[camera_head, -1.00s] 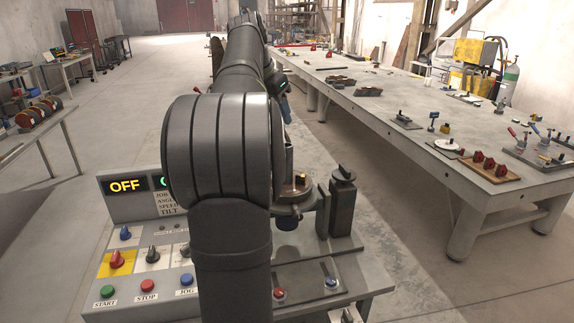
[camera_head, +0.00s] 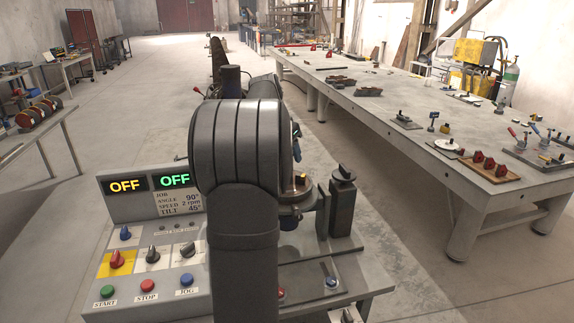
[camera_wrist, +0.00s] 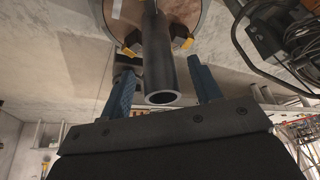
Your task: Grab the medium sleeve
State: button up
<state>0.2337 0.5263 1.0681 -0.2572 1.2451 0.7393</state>
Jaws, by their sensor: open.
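A dark grey hollow sleeve (camera_wrist: 155,45) shows in the wrist view, its open end facing the camera. It stands out from a round plate (camera_wrist: 190,14) with yellow-tipped jaws around it. My gripper (camera_wrist: 161,68) is open, with one blue finger on each side of the sleeve and gaps between them and it. In the head view my arm hides the sleeve and most of the gripper; part of the round positioner (camera_head: 292,221) shows just right of the arm. I cannot tell the sleeve's size class from these frames.
A control panel (camera_head: 125,208) with two OFF displays, knobs and buttons stands left of my arm. A dark upright block (camera_head: 343,205) stands close right of the positioner. A long workbench (camera_head: 400,115) with tools runs along the right. Dark cables (camera_wrist: 275,40) show in the wrist view.

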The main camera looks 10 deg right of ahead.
jog(key=x, duration=0.2)
jog(key=shift+w+d+f, duration=0.1)
jog(key=shift+d+f, duration=0.05)
jog(key=shift+f, duration=0.25)
jog(key=c, duration=1.2)
jog(key=shift+r, duration=0.1)
grip_shut()
jog(key=shift+r, duration=0.1)
